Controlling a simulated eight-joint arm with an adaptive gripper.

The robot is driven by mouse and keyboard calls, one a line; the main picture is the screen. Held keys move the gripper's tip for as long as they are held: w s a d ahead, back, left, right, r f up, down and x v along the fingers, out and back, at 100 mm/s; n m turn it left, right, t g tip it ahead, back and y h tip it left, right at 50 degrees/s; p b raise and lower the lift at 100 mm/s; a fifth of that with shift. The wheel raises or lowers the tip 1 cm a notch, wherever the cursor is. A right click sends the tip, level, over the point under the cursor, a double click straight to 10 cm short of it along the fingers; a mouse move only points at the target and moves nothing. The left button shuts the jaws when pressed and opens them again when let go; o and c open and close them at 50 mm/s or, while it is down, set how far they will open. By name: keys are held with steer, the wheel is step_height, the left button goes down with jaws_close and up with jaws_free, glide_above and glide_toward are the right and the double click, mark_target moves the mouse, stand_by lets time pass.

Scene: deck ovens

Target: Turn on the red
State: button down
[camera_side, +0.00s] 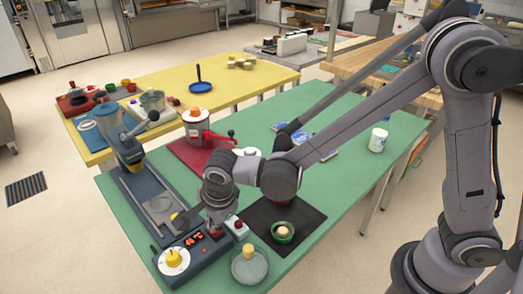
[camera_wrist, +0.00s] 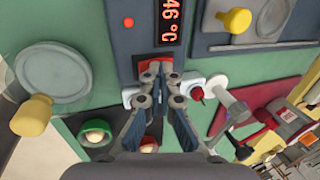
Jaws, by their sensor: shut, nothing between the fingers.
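My gripper (camera_wrist: 156,68) is shut and empty, its fingertips over a red part (camera_wrist: 152,62) on the slate-blue control unit, just below its display (camera_wrist: 172,22). The fingers cover much of the red part, and I cannot tell whether they touch it. In the side view my gripper (camera_side: 216,232) points down at the right end of the control unit (camera_side: 206,262). The display shows red digits, 46 °C in the wrist view. A small red button (camera_wrist: 128,22) sits beside the display. A red knob (camera_wrist: 197,93) on a white box (camera_side: 238,228) is right of the fingers in the wrist view.
A yellow knob (camera_side: 173,255) stands on a white dial of the unit.

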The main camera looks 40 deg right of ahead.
steer(key=shift+s, duration=0.5)
steer(key=shift+r, duration=0.1)
steer(key=s+v, duration=0.1)
steer(key=v, duration=1.2)
steer(key=shift+s+r, duration=0.15)
steer(key=shift+r, duration=0.05)
steer(key=shift+w+r+t, duration=0.25)
steer(key=shift+w+t, duration=0.25)
steer(key=shift+w, duration=0.1)
steer(key=x, duration=1.4)
